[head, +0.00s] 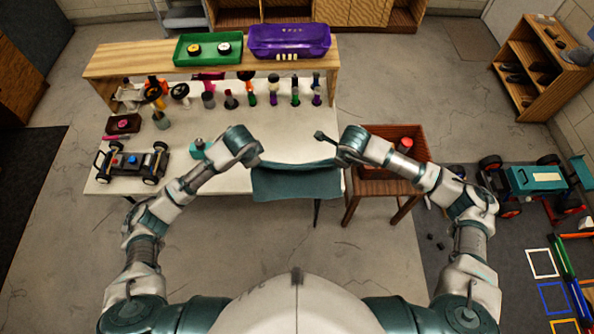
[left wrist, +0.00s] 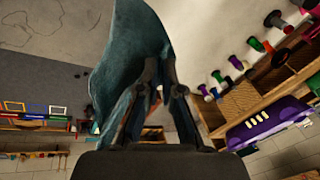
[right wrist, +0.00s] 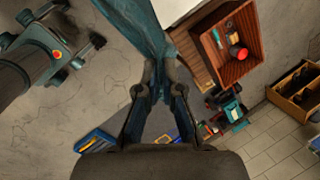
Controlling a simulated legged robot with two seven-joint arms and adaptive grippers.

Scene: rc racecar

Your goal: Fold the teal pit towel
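The teal towel (head: 296,184) hangs in a wide sheet between my two grippers at the front edge of the white table (head: 225,180). Its top edge sags a little between them. My left gripper (head: 257,161) is at the towel's upper left corner. In the left wrist view its fingers (left wrist: 159,78) are close together on the cloth (left wrist: 137,45). My right gripper (head: 341,160) is at the upper right corner. In the right wrist view its fingers (right wrist: 159,80) pinch the cloth (right wrist: 140,25). The towel's lower edge hangs in front of the table.
A model car (head: 130,162) and a small teal-topped bottle (head: 199,147) stand on the table's left part. Several spools (head: 272,90) line the back below a shelf with a green tray (head: 208,60) and purple case (head: 290,40). A brown box (head: 375,172) stands at right.

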